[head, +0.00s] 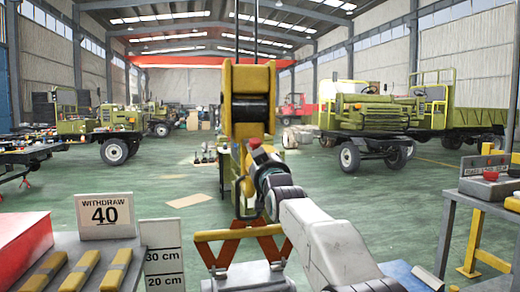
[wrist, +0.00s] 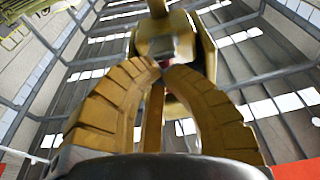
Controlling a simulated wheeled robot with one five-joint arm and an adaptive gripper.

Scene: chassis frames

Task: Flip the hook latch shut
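A yellow hoist block (head: 250,75) with a dark sheave hangs from cables in the middle of the head view. My gripper is at its lower part, mostly hidden there behind my wrist. In the wrist view my gripper (wrist: 163,67) has its two curved yellow fingers brought together, tips almost meeting. Nothing is clearly held between them. The yellow block with a grey end piece (wrist: 168,46) stands just beyond the tips; I cannot tell whether they touch. A yellow strip (wrist: 152,118) shows between the fingers. I cannot make out the hook latch itself.
A sign reading "WITHDRAW 40" (head: 106,215) and yellow bars (head: 82,271) are at lower left. A height board (head: 163,258) stands beside them. A bench with a red button (head: 491,176) is right. Trucks (head: 372,115) stand behind.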

